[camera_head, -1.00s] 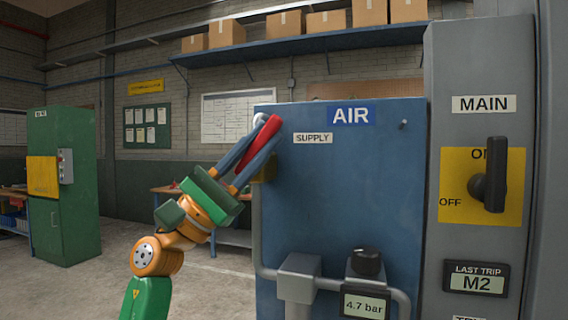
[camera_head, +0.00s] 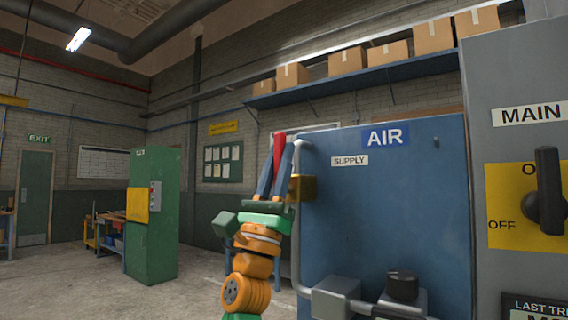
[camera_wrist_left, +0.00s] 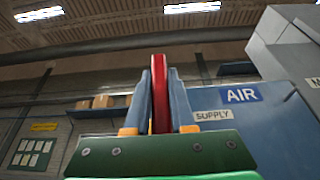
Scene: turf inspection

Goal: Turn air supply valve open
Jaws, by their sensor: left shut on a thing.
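The blue air supply panel (camera_head: 400,220) with its AIR and SUPPLY labels stands right of centre in the head view. A brass valve body (camera_head: 303,188) sits on the grey pipe at its left edge. The red valve lever (camera_head: 278,152) points nearly straight up in the head view. My left gripper (camera_head: 280,150) is shut on the red lever, with one blue-grey finger on each side. In the left wrist view the lever (camera_wrist_left: 160,100) stands between the fingers. The lever's joint with the valve is hidden. My right gripper is not in view.
A grey cabinet with a black MAIN switch (camera_head: 546,190) stands at the right. A black knob (camera_head: 402,284) sits on the pipework low on the panel.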

